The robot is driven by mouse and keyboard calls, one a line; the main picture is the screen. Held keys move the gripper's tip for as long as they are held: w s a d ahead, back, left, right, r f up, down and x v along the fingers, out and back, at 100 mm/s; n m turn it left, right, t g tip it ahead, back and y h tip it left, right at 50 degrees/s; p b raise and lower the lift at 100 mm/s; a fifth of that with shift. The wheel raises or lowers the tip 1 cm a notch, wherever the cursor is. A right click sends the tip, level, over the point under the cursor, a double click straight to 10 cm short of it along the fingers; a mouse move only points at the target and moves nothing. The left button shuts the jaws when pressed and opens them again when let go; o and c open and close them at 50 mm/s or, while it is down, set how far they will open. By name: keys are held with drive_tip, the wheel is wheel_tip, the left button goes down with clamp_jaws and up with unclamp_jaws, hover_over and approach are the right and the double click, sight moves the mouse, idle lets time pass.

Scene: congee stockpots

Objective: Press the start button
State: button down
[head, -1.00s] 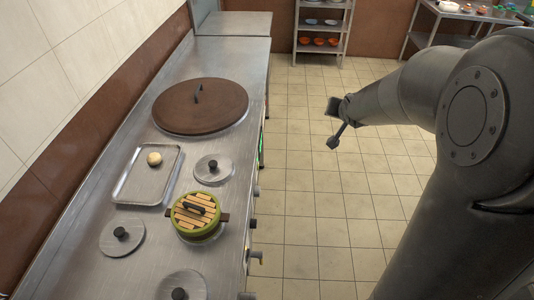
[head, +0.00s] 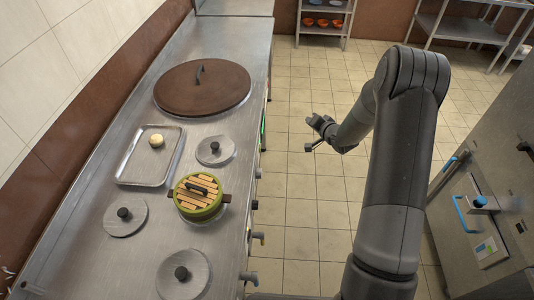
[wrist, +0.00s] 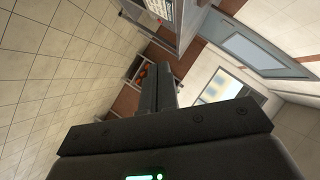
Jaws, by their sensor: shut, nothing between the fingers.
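My gripper (head: 309,147) is shut and empty, held out over the tiled floor to the right of the steel counter. Its closed fingers (wrist: 165,92) also show in the wrist view, pointing away toward a wall and a door. It touches nothing.
The steel counter (head: 85,205) holds a brown lid (head: 203,87), a green pot (head: 200,196), a tray (head: 133,170) with a bun and several small lids. Taps and knobs stick out along its front. A steel machine (head: 480,215) with a blue handle stands right. Floor between is clear.

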drive_tip(key=s+a+f+m+y, duration=0.2)
drive_tip(key=s+f+y, duration=0.1)
drive_tip(key=f, duration=0.6)
drive_tip(key=s+a+f+m+t+y, duration=0.1)
drive_tip(key=s+a+f+m+y, duration=0.1)
drive_tip(key=f, duration=0.8)
drive_tip(key=shift+s+a+y, duration=0.8)
drive_tip(key=shift+s, duration=0.4)
drive_tip(key=shift+a+f, duration=0.1)
drive_tip(key=s+a+x, duration=0.2)
drive_tip(key=x, duration=1)
drive_tip(key=shift+w+a, duration=0.25)
drive_tip(key=shift+w, duration=0.05)
